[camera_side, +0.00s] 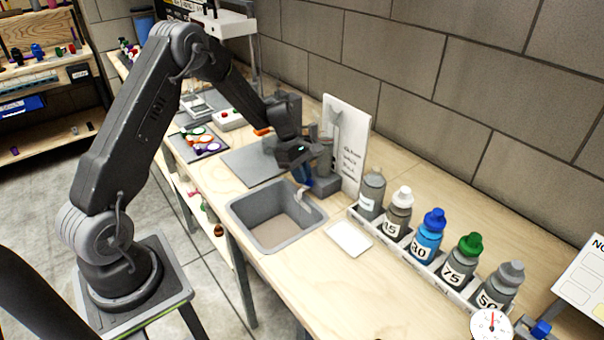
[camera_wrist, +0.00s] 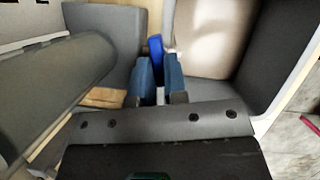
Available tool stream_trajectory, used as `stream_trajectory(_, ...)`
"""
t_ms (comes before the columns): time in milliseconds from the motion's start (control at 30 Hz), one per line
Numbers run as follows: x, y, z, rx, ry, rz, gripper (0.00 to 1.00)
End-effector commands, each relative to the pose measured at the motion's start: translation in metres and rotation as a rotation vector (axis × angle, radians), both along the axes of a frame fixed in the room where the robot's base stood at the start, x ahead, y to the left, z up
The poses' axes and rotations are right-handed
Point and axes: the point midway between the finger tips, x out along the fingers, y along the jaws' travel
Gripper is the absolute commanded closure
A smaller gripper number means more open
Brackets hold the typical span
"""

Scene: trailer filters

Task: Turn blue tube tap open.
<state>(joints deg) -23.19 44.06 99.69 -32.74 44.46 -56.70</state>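The blue tube tap (camera_wrist: 155,46) shows as a small blue piece at the fingertips in the wrist view. Its lower part is hidden by the fingers. In the side view, a grey tube fixture (camera_side: 325,180) stands at the back edge of the sink, with a pale spout (camera_side: 301,194) over the basin. My gripper (camera_wrist: 161,72) points down at the blue piece, its two blue-grey fingers apart with a narrow gap between them. The side view shows my gripper (camera_side: 303,180) low beside the fixture. I cannot tell whether a finger touches the tap.
A grey sink (camera_side: 240,209) is set in the wooden bench below my gripper. A white panel (camera_side: 346,145) stands behind the fixture. Labelled bottles (camera_side: 427,240) stand in a rack to the right, near a small white tray (camera_side: 348,238). A grey mat (camera_side: 250,168) lies left of the sink.

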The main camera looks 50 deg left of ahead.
Motion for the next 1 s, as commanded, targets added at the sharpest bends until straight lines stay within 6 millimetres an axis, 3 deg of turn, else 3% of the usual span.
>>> stream_trajectory(100,-0.0001,0.0002,0.0002,0.0,0.0,0.0,1.0)
stream_trajectory(567,-0.0011,-0.0001,0.0006,0.0,0.0,0.069,1.0)
stream_trajectory(1000,-0.0054,-0.0022,0.0008,0.0,0.0,0.424,1.0)
